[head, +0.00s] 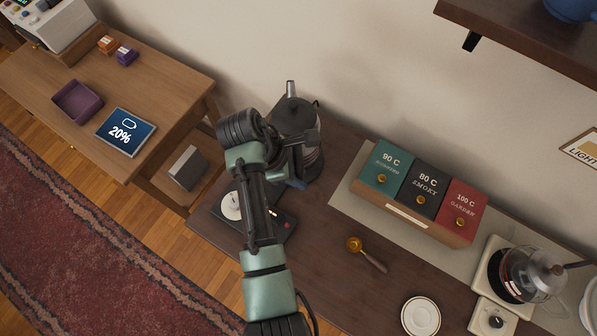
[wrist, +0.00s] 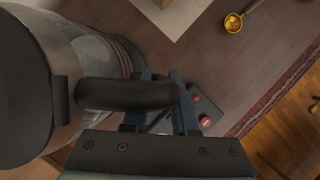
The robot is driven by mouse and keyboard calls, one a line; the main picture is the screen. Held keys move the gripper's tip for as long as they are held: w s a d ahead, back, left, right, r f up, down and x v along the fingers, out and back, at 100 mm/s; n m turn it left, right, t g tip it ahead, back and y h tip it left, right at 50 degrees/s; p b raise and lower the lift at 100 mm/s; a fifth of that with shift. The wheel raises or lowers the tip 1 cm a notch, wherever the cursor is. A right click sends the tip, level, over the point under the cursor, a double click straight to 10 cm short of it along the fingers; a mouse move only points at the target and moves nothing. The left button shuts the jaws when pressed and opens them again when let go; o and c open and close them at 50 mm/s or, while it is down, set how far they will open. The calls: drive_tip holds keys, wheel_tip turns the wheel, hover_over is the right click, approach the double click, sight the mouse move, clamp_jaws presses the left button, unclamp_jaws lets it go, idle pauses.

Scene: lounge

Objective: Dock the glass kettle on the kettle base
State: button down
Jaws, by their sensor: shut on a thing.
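The glass kettle (head: 312,165) has a dark lid and a dark handle. It is at the back of the dark counter, partly hidden by my arm; I cannot tell whether its bottom touches the counter. My gripper (head: 296,172) is shut on its handle. In the wrist view the kettle (wrist: 95,50) fills the left side, with the handle between my gripper's blue fingers (wrist: 165,108).
A three-part box (head: 408,222) stands right of the kettle. A gold scoop (head: 366,253) and a white saucer (head: 421,316) lie on the counter. Another glass pot (head: 530,272) sits on a pale appliance at the right. A wooden table (head: 165,85) is at the left.

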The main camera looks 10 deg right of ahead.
sight(295, 135)
drive_tip(key=shift+w+f+b, duration=0.15)
drive_tip(key=shift+f+b, duration=1.3)
drive_tip(key=shift+f, duration=0.05)
drive_tip(key=shift+p, duration=0.95)
drive_tip(key=shift+f+b, duration=0.3)
drive_tip(key=shift+f, duration=0.25)
idle(0.5)
drive_tip(key=c, duration=1)
unclamp_jaws()
drive_tip(key=shift+s, duration=0.2)
drive_tip(key=shift+p+v, duration=0.85)
drive_tip(key=shift+p, duration=0.05)
drive_tip(key=p+v, duration=0.9)
drive_tip(key=shift+r, duration=0.1)
